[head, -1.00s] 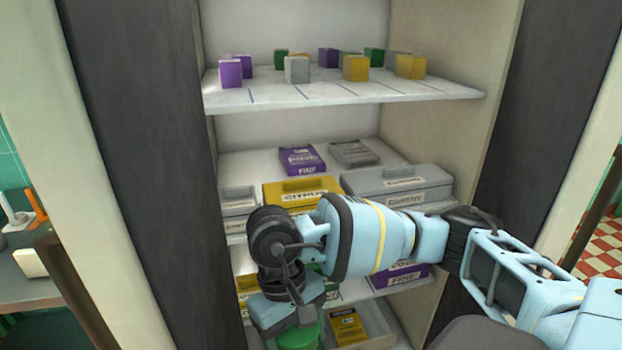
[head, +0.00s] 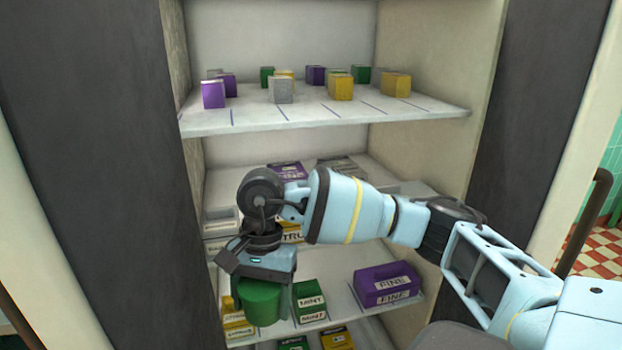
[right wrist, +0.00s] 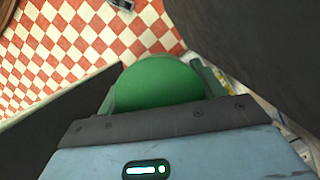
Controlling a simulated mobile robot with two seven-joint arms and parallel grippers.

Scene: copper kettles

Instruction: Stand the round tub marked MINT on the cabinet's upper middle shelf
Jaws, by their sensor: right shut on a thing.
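My right gripper (head: 260,290) points down and is shut on a round green tub (head: 261,303). The tub hangs upright in front of the cabinet's lower shelves, at the left. In the right wrist view the tub's round green top (right wrist: 157,84) sits between the two fingers. No marking on the tub shows in either view. The cabinet's second shelf from the top (head: 395,172) holds flat purple and grey boxes at the back, with larger boxes in front. My right arm hides much of this shelf. My left gripper is not in view.
The top shelf (head: 240,121) holds several small coloured blocks. On the shelf below the arm (head: 345,318) stand a green MINT box (head: 309,301), a yellow box (head: 236,325) and a purple FINE box (head: 387,284). Dark door panels (head: 90,150) flank the cabinet.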

